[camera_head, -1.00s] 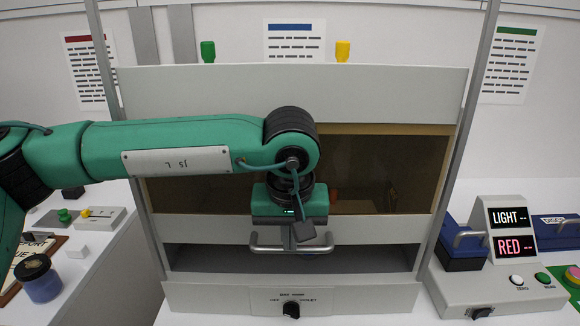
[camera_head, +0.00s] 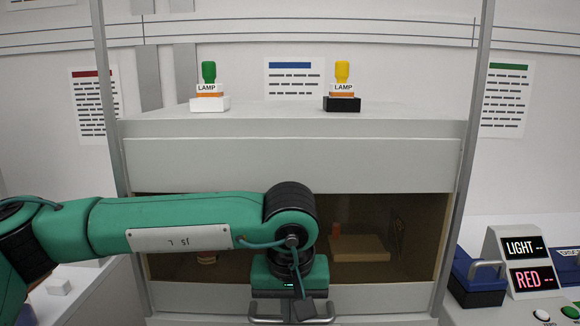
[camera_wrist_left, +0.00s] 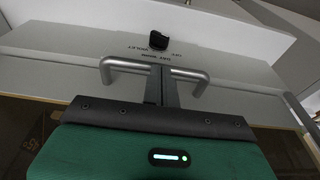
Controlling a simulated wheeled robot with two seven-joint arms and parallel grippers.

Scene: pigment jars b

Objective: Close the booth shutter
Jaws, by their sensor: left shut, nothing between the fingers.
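The booth shutter (camera_head: 380,162) is a pale grey sash with a dark see-through window (camera_head: 420,235) and a grey bottom rail (camera_head: 190,299). Its metal bar handle (camera_head: 262,320) shows at the bottom of the head view and crosses the left wrist view (camera_wrist_left: 195,76). In the wrist view the rail lies close to the knob panel (camera_wrist_left: 215,55), with no dark gap visible between them. My right gripper is out of view.
A green lamp (camera_head: 209,88) and a yellow lamp (camera_head: 342,88) stand on the booth top (camera_head: 270,115). A beige block (camera_head: 358,248) shows behind the window. A light display (camera_head: 525,262) and a blue handled block (camera_head: 478,280) stand at right.

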